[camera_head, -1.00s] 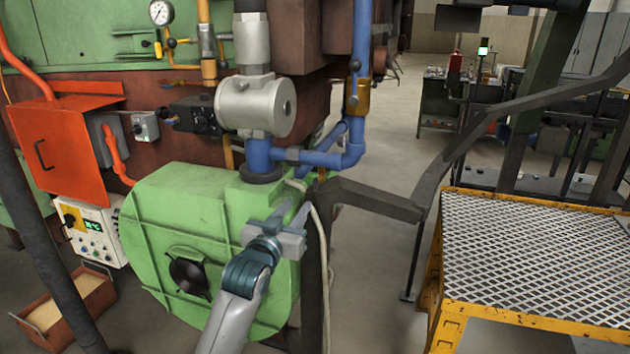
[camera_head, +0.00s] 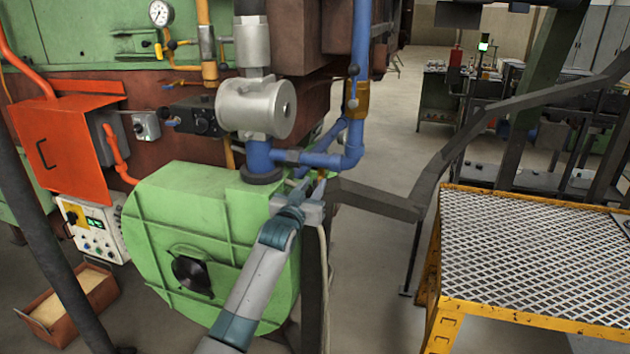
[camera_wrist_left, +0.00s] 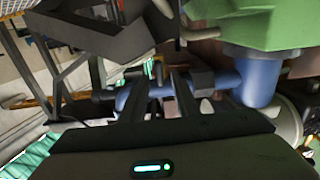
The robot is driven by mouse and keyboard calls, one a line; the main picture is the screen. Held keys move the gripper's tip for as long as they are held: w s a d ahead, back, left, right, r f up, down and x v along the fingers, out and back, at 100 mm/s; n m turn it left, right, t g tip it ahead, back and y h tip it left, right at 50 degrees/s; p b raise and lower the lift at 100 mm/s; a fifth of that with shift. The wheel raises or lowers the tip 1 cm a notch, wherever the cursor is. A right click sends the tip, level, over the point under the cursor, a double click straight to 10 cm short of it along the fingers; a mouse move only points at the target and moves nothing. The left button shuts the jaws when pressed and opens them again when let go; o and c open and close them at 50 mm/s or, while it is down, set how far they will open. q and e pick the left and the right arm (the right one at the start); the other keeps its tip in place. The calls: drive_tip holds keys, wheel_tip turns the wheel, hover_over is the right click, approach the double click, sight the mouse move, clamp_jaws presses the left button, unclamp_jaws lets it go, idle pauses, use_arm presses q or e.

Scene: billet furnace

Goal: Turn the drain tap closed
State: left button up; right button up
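My left gripper (camera_head: 313,184) is at the right rear of the green blower housing (camera_head: 200,240), just below the blue pipe (camera_head: 322,160). Its fingers point away from me and stand apart. In the left wrist view, the two dark fingers (camera_wrist_left: 158,88) are spread, with the blue pipe (camera_wrist_left: 222,79) crossing behind them. A small brass-coloured fitting (camera_head: 322,174) shows at the fingertips in the head view. It may be the drain tap, but its handle is too small and hidden to make out. I see nothing clearly held. My right gripper is out of view.
A brass valve (camera_head: 357,98) sits on the vertical blue pipe above. A dark handrail (camera_head: 375,199) runs right from beside the gripper. A yellow-framed mesh platform (camera_head: 540,250) stands at the right. Open floor (camera_head: 370,270) lies between the blower and the platform.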

use_arm(q)
drive_tip(key=shift+x, duration=1.15)
clamp_jaws()
